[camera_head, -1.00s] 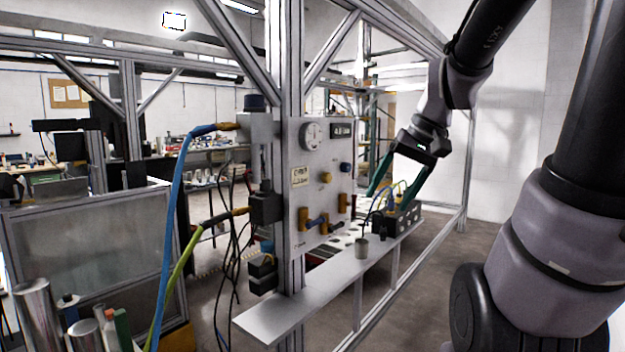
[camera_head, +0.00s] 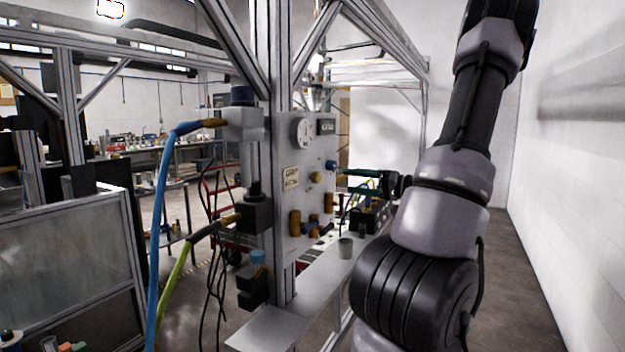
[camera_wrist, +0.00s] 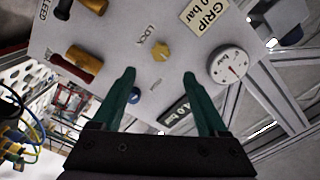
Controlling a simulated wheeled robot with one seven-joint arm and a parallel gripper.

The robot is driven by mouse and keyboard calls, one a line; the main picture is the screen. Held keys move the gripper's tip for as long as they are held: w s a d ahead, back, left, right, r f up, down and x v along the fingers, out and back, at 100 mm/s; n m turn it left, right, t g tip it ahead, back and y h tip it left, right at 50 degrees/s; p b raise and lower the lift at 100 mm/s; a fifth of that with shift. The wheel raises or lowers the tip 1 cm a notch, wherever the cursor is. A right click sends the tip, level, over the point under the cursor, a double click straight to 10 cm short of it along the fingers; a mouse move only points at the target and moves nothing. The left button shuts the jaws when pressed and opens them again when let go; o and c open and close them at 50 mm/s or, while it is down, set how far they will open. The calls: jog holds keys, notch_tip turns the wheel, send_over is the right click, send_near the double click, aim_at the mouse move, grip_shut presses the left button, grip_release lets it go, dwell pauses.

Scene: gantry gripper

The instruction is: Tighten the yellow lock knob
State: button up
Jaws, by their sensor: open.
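The yellow lock knob (camera_wrist: 159,50) sits on the grey panel below the word LOCK in the wrist view, and on the panel face in the head view (camera_head: 316,177). My gripper (camera_wrist: 159,73) has two green fingers, spread apart with nothing between them. In the wrist view the knob appears just beyond the fingertips and roughly centred between them. In the head view my gripper (camera_head: 341,173) points left at the panel, close to the knob; contact is not visible.
Around the knob on the panel are a dial gauge (camera_wrist: 231,66), a blue knob (camera_wrist: 134,95) and brown handles (camera_wrist: 85,58). A white wall stands at right.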

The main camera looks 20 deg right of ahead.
aim_at(319, 178)
jog(key=x, duration=1)
jog(key=shift+w+a, duration=0.1)
jog(key=shift+a, duration=0.05)
grip_shut()
